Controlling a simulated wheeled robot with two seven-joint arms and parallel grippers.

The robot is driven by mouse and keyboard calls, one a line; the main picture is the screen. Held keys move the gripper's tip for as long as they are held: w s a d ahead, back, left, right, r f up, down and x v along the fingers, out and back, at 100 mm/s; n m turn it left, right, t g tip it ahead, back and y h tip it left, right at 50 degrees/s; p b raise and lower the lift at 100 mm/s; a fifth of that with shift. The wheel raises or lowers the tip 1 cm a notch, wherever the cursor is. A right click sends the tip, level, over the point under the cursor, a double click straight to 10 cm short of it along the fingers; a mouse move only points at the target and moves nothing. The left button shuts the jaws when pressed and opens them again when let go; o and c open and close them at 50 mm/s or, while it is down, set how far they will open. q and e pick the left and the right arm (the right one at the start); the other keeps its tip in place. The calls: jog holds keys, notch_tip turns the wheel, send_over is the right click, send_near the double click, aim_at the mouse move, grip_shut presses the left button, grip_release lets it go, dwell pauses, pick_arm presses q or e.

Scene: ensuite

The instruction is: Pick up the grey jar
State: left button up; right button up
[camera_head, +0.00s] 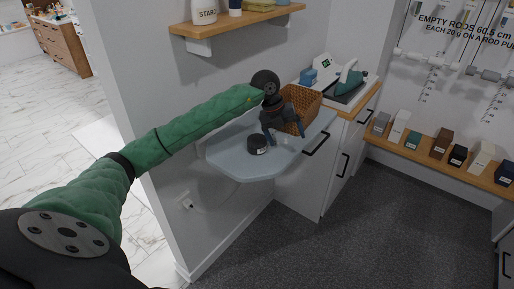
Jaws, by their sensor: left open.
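A small, round, dark grey jar (257,144) with a pale label stands on the light blue shelf (232,164) by the wall. My left gripper (284,137) is open, with its fingers pointing down, just right of the jar and in front of the wicker basket. The jar does not appear to be between the fingers. I cannot tell whether the nearer finger touches it. My right gripper is out of view.
The wicker basket (304,104) stands at the back of the shelf, close behind my gripper. A cabinet (312,176) with a teal iron (348,80) on top adjoins on the right. A wooden wall shelf (232,22) hangs above. The shelf's front left is clear.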

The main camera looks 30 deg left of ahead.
aim_at(257, 139)
pick_arm(q)
jog(key=a+r+y, duration=0.1)
jog(key=a, duration=0.1)
jog(key=a+n+g+y, duration=0.1)
jog(key=a, duration=0.2)
jog(key=s+a+r+n+y, duration=0.1)
jog(key=a, duration=0.2)
jog(key=shift+a+r+y, duration=0.25)
jog(key=shift+r+y, duration=0.05)
jog(key=shift+s+a+n+g, duration=0.35)
jog(key=shift+s+n+g, duration=0.15)
jog(key=shift+n, duration=0.1)
jog(key=shift+f, duration=0.3)
jog(key=shift+f+p, duration=0.3)
jog(key=shift+f, duration=0.8)
jog(key=shift+f+p, duration=0.15)
jog(key=shift+p, duration=0.25)
jog(key=f, duration=0.1)
jog(key=f+p, duration=0.1)
jog(key=f, duration=0.1)
jog(key=f+p, duration=0.1)
jog(key=shift+a+f, duration=0.35)
jog(key=shift+f, duration=0.05)
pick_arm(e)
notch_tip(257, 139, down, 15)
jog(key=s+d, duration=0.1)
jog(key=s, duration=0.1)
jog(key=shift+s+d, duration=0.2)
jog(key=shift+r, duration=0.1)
